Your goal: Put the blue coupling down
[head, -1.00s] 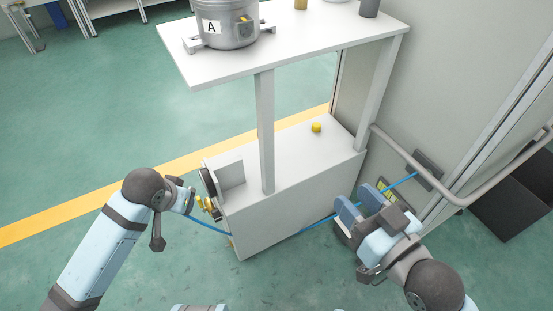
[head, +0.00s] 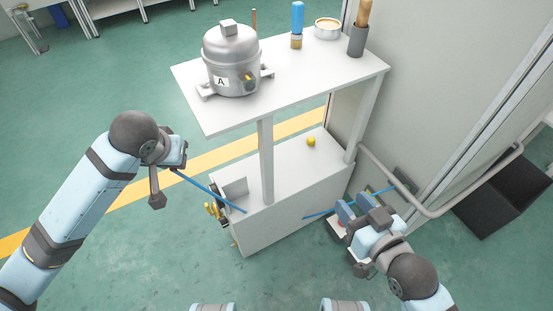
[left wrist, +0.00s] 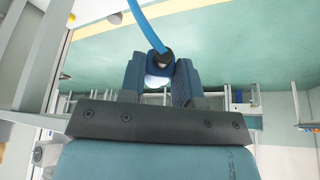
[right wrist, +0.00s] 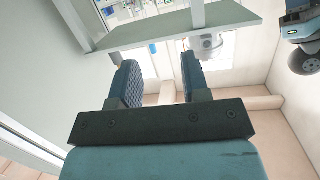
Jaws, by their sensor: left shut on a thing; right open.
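My left gripper (head: 178,163) is shut on the blue coupling (left wrist: 158,66), a dark blue ring-like end with a pale middle. The blue hose (left wrist: 150,28) runs from it. In the head view the coupling is mostly hidden by the gripper, and the hose (head: 210,190) slopes down to the near left part of the lower shelf (head: 290,175). My right gripper (head: 357,209) is open beside the cart's right end; its fingers look empty in the right wrist view (right wrist: 158,85). Another stretch of blue hose (head: 318,214) shows beside it.
Yellow fittings (head: 213,210) stick out at the cart's left end. A yellow piece (head: 311,141) lies on the lower shelf. A handrail (head: 440,213) is at right.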

